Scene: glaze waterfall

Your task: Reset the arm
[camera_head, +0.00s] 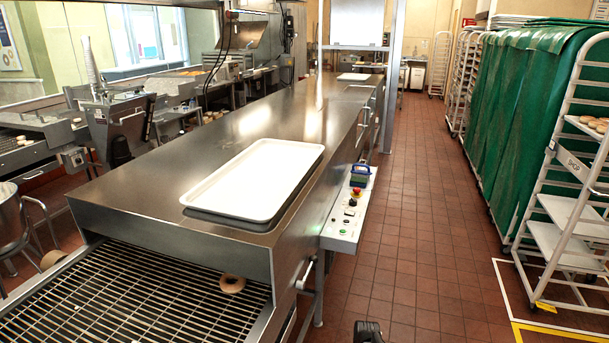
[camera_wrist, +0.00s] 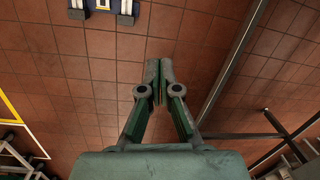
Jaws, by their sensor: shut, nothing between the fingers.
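My gripper (camera_wrist: 159,72) shows in the wrist view, with its two green and grey fingers together at the tips. It is shut and empty, above the red-brown tiled floor (camera_wrist: 215,50). In the head view only a small dark piece shows at the bottom edge, right of the machine; I cannot tell whether it is part of my arm.
A long steel machine (camera_head: 200,160) bears a white tray (camera_head: 255,180). A ring-shaped doughnut (camera_head: 232,284) sits on its wire conveyor (camera_head: 140,305). A control box (camera_head: 348,215) juts out on its right side. White racks (camera_head: 565,225) stand right; the tiled aisle (camera_head: 420,220) between is clear.

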